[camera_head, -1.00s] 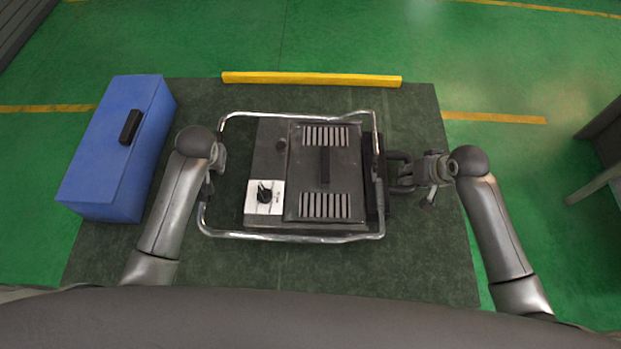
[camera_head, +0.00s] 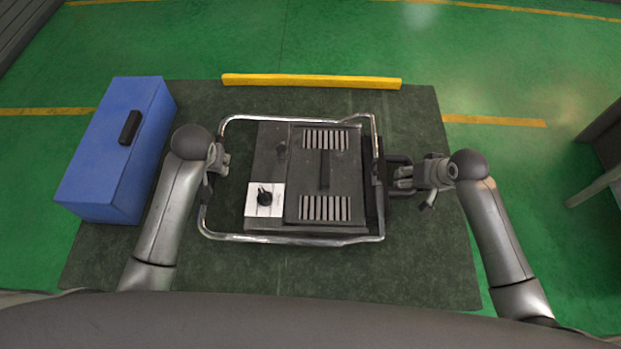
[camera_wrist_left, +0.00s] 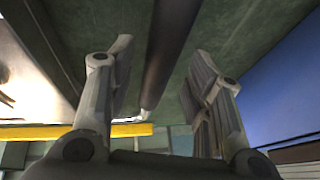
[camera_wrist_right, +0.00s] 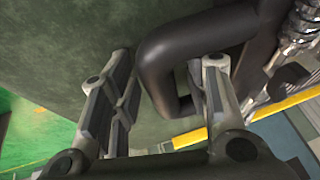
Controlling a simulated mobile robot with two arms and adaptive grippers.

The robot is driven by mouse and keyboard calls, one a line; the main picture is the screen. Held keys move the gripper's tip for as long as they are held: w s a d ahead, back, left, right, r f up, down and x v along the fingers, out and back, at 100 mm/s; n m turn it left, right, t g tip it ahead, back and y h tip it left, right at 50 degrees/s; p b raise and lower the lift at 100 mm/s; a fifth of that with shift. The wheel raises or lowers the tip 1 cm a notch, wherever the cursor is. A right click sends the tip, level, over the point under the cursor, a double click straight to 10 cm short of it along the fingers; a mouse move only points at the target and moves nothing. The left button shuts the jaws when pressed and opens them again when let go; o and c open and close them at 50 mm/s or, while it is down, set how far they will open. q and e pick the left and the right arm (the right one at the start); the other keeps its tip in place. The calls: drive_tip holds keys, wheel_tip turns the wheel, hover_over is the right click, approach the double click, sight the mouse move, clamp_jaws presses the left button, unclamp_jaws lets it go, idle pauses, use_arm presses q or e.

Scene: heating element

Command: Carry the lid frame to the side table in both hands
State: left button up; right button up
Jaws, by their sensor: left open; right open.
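The lid frame (camera_head: 290,238) is a chrome tube loop around a dark heating unit (camera_head: 265,150) with a vented lid (camera_head: 345,175) and a white dial plate (camera_head: 255,208). My left gripper (camera_head: 217,160) is at the frame's left side. In the left wrist view a dark bar (camera_wrist_left: 170,45) runs between its open fingers (camera_wrist_left: 160,60), with a gap on each side. My right gripper (camera_head: 404,178) is at the black handle (camera_head: 398,160) on the right side. In the right wrist view its open fingers (camera_wrist_right: 165,75) straddle part of this handle (camera_wrist_right: 195,42); firm contact cannot be told.
A blue box (camera_head: 112,160) stands close to my left arm on the dark table top (camera_head: 290,275). A yellow bar (camera_head: 310,80) runs along the far edge. A grey structure (camera_head: 600,185), partly cut off, stands at the far right beyond green floor.

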drive_tip(key=shift+r, duration=0.1)
use_arm(q)
drive_tip(key=v, duration=0.8)
drive_tip(key=shift+s+r, duration=0.15)
drive_tip(key=shift+r, duration=0.25)
use_arm(e)
drive_tip(key=v, duration=1.2)
use_arm(q)
drive_tip(key=shift+s+d, duration=0.1)
use_arm(e)
drive_tip(key=shift+s, duration=0.1)
